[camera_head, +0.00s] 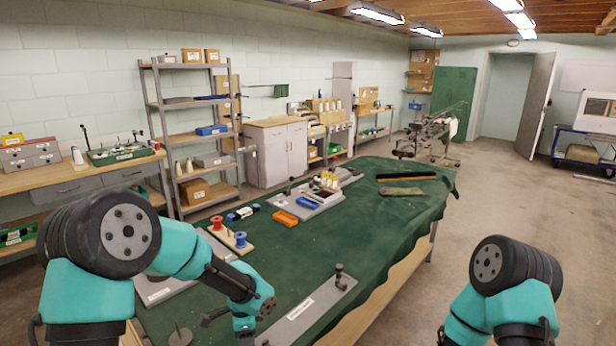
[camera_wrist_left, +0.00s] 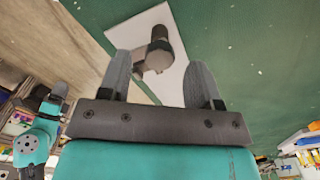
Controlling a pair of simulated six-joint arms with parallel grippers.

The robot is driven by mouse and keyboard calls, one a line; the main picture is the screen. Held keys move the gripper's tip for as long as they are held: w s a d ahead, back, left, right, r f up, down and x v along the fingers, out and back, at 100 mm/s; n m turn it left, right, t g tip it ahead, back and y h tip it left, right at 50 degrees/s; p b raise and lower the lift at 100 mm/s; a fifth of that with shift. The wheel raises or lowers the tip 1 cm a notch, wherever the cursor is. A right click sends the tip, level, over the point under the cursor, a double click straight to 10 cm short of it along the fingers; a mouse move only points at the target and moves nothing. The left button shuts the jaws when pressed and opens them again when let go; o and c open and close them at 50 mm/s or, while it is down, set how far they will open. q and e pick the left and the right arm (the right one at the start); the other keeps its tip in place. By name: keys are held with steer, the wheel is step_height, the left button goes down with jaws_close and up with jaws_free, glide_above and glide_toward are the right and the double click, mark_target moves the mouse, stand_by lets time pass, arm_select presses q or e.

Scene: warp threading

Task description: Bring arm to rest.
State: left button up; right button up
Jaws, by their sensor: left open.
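My left arm (camera_head: 180,255) reaches over the green-covered table (camera_head: 285,255), with its wrist low near the table's front. In the left wrist view my left gripper (camera_wrist_left: 158,62) is open, its two dark fingers spread with nothing gripped. Beyond the fingertips a grey post (camera_wrist_left: 159,42) stands on a pale plate (camera_wrist_left: 178,75); it appears between the fingers, and I cannot tell its distance. My right arm (camera_head: 515,285) is at the lower right, off the table's side; its gripper is out of view.
A labelled grey plate (camera_head: 300,312) with a dark post (camera_head: 340,270) lies near the front edge. A wooden board with red and blue spools (camera_head: 240,239), an orange bin (camera_head: 286,218) and a grey tray (camera_head: 322,203) with bottles stand farther back. The cloth between is mostly clear.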

arm_select(q)
step_height(320, 180, up, 16)
step_height(320, 180, down, 18)
steer(key=shift+r+n, duration=0.2)
steer(key=shift+n, duration=0.1)
steer(key=n, duration=0.3)
steer(key=shift+n, duration=2.8)
steer(key=shift+m, duration=0.3)
steer(key=shift+m, duration=2.9)
